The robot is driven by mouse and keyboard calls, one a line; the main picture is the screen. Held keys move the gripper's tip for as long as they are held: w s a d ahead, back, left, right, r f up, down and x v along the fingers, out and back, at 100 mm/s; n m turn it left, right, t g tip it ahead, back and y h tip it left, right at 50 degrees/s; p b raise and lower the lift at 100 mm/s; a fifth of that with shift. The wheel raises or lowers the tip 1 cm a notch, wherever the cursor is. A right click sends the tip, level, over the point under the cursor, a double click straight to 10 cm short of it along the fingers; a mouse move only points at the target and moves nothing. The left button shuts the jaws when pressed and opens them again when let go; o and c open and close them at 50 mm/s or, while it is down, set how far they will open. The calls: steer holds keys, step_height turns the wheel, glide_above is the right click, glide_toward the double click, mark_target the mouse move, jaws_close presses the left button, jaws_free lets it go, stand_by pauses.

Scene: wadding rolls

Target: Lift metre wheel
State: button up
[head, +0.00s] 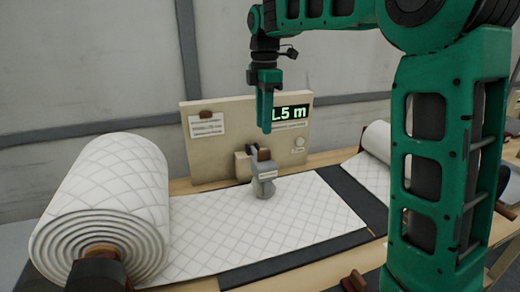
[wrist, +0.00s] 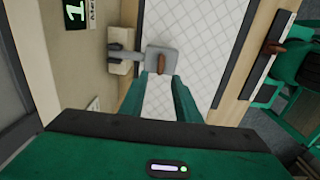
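The metre wheel (head: 264,185) is a grey unit with a brown grip on top. It rests on the white quilted wadding (head: 215,235), in front of the cream panel, joined to it by a short mount. In the wrist view the metre wheel (wrist: 153,58) with its brown grip lies just past my fingertips. My gripper (head: 264,130) hangs fingers down above the metre wheel, clear of it. In the wrist view my gripper (wrist: 162,78) has its two green fingers apart with nothing between them. The wheel's underside is hidden.
The cream panel (head: 225,160) stands behind, with a display reading about "1.5 m", partly cut off by my arm. A large wadding roll (head: 105,190) is at left, a smaller roll (head: 377,140) at right. A dark strip (head: 350,187) crosses the table.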

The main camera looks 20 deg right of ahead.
mark_target(259, 166)
step_height(259, 166, down, 9)
steer(key=shift+r, duration=0.1)
stand_by(0.3)
